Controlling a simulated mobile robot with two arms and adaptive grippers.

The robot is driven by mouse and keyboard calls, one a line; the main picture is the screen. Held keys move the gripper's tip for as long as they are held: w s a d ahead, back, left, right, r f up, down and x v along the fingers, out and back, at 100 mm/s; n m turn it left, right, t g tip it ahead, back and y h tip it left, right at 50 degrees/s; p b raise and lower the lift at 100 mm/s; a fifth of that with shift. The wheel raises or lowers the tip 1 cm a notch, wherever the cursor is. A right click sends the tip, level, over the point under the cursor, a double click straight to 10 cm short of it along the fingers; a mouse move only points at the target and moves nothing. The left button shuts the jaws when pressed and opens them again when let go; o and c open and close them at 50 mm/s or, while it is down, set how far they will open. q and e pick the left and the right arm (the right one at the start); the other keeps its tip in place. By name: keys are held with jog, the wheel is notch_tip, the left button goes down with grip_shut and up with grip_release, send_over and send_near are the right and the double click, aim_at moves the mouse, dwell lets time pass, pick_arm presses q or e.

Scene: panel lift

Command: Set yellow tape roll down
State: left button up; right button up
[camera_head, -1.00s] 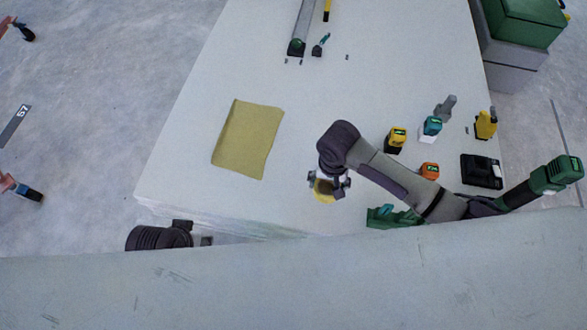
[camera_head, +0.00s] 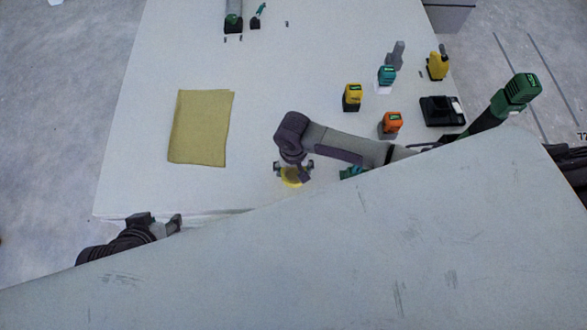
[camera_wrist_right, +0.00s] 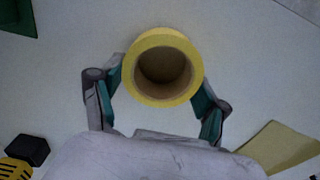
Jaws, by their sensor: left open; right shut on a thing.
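The yellow tape roll (camera_head: 291,178) is between the fingers of my right gripper (camera_head: 294,168) over the white table in the head view. In the right wrist view the roll (camera_wrist_right: 162,97) shows its open core, with a finger pressed on each side, so my right gripper (camera_wrist_right: 162,95) is shut on it. I cannot tell whether the roll touches the tabletop. My left gripper (camera_head: 172,226) is open and empty by the table's near left edge.
A pale scuffed panel (camera_head: 300,265) fills the foreground and hides the table's near right part. A tan sheet (camera_head: 201,128) lies left of the roll. Yellow (camera_head: 352,97) and orange (camera_head: 390,124) tools and a black case (camera_head: 441,111) stand right. The table's middle is clear.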

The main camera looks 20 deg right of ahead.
jog(key=shift+f, duration=0.1)
jog(key=o, duration=1.2)
jog(key=shift+c, duration=0.2)
